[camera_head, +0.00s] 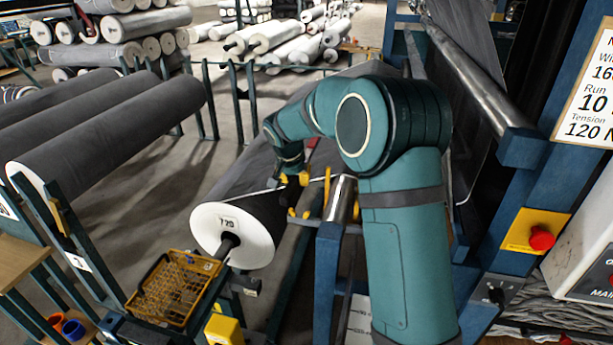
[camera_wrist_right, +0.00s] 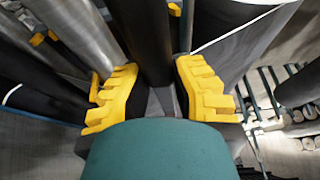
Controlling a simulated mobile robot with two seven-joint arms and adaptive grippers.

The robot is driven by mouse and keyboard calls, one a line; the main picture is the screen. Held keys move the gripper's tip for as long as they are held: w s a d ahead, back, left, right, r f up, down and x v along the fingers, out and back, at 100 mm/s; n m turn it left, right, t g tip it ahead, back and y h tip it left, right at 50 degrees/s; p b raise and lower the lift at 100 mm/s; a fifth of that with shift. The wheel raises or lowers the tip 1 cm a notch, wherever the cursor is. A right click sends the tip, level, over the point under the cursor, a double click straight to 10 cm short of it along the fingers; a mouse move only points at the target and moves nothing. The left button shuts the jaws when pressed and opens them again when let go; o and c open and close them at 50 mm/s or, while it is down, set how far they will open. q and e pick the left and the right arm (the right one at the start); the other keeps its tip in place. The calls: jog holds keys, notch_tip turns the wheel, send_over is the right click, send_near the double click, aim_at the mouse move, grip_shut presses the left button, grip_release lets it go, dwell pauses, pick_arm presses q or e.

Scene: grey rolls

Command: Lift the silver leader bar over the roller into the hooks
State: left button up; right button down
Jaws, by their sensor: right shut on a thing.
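My right gripper (camera_head: 293,181) reaches down beside the front roll, its yellow fingertips partly hidden by my arm. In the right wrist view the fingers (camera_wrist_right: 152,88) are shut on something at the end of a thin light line. I take this line to be the silver leader bar (camera_head: 240,194); it runs across the grey roll and also shows in the wrist view (camera_wrist_right: 238,28). The grip point itself is hidden. The silver roller (camera_head: 342,197) is just right of the gripper, and at the wrist view's upper left (camera_wrist_right: 82,28). Yellow hooks (camera_head: 327,188) stand near the roller. My left gripper is out of view.
The grey roll (camera_head: 232,232) with a white end lies below the gripper. A yellow basket (camera_head: 176,288) stands at its front. A blue machine frame (camera_head: 330,270) rises close by, with a red button (camera_head: 541,238) at right. Open floor (camera_head: 175,160) lies to the left.

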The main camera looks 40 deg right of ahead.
jog(key=shift+w+a+f, duration=0.1)
jog(key=shift+w+a, duration=0.2)
pick_arm(q)
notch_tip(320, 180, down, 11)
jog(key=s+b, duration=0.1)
jog(key=b, duration=1)
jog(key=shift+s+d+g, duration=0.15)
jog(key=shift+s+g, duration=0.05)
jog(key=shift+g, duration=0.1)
pick_arm(e)
jog(key=shift+f, duration=8.15)
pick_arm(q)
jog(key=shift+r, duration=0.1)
pick_arm(e)
jog(key=c, duration=0.9)
grip_release()
jog(key=shift+s, duration=0.1)
jog(key=shift+o, duration=0.2)
jog(key=v, duration=1.2)
